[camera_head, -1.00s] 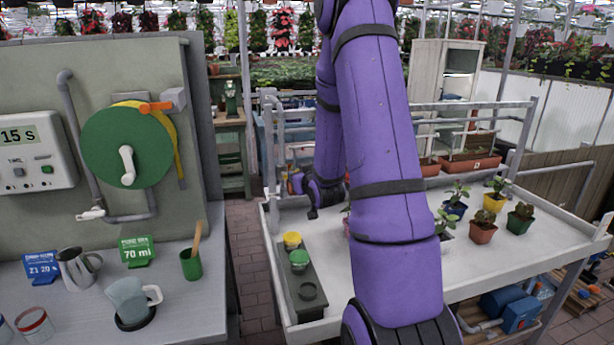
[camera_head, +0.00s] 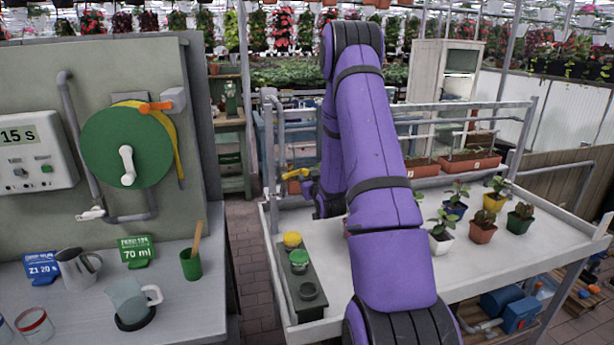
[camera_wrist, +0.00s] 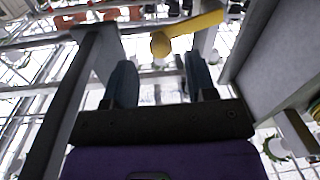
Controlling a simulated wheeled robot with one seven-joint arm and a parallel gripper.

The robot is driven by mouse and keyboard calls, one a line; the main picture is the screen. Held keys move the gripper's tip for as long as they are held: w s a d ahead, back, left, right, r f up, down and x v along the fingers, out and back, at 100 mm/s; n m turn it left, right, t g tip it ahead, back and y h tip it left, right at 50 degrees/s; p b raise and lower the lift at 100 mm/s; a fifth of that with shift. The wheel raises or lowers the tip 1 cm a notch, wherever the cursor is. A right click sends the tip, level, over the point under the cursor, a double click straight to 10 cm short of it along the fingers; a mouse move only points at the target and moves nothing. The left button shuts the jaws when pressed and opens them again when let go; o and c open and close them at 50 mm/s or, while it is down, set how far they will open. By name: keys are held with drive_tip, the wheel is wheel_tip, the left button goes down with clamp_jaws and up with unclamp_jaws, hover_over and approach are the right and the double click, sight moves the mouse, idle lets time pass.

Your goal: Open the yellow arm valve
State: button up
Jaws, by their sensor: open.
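The yellow arm valve (camera_head: 297,173) is on the pipework at the back left of the white bench, with its handle lying roughly sideways. In the wrist view the yellow handle (camera_wrist: 190,35) slants up to the right from a round hub, just beyond the fingertips. My gripper (camera_wrist: 159,62) is open with two dark blue fingers apart and nothing visible between them. The hub lines up with the gap between the fingers. In the head view my gripper (camera_head: 308,187) is partly hidden by my arm and sits close beside the valve; contact cannot be told.
Grey pipes (camera_head: 470,105) run along the back of the white bench (camera_head: 500,262). Several small potted plants stand on its right part. A dark tray (camera_head: 303,272) with yellow and green pieces lies at its left edge. A green hose reel (camera_head: 110,160) hangs at the left.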

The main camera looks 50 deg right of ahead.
sight(306, 173)
drive_tip(key=shift+x, duration=1.5)
clamp_jaws()
drive_tip(key=shift+w, duration=0.1)
